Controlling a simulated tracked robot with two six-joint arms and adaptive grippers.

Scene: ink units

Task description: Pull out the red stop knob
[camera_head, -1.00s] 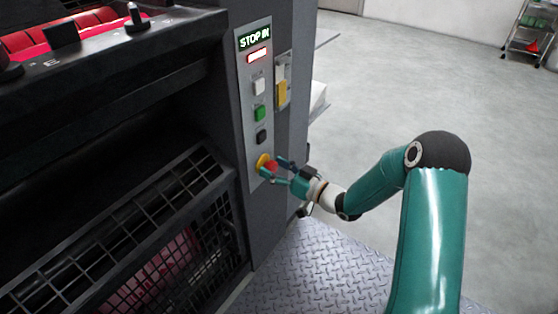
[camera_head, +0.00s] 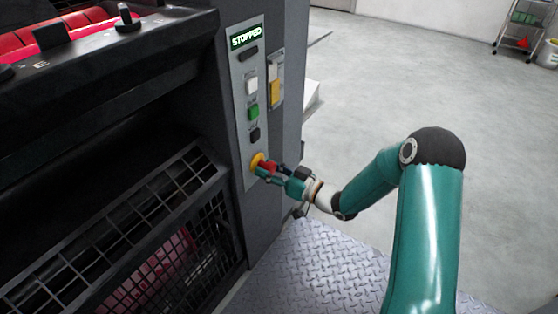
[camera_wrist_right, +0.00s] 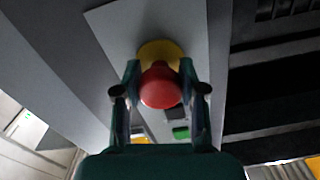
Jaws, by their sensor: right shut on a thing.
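The red stop knob (camera_head: 267,167) sits on a yellow base (camera_head: 257,161) at the bottom of the grey control panel (camera_head: 243,134). It stands out from the base. My right gripper (camera_head: 270,173) is shut on the knob from the right. In the right wrist view the red knob (camera_wrist_right: 160,86) is between the two fingers, with the yellow base (camera_wrist_right: 160,52) behind it. The panel display (camera_head: 246,37) reads "STOPPED". My left gripper is not in view.
White (camera_head: 251,86), green (camera_head: 253,112) and black (camera_head: 255,135) buttons run up the panel above the knob. A black grille guard (camera_head: 180,190) is left of the panel. The diamond-plate floor (camera_head: 320,265) and open grey floor lie right.

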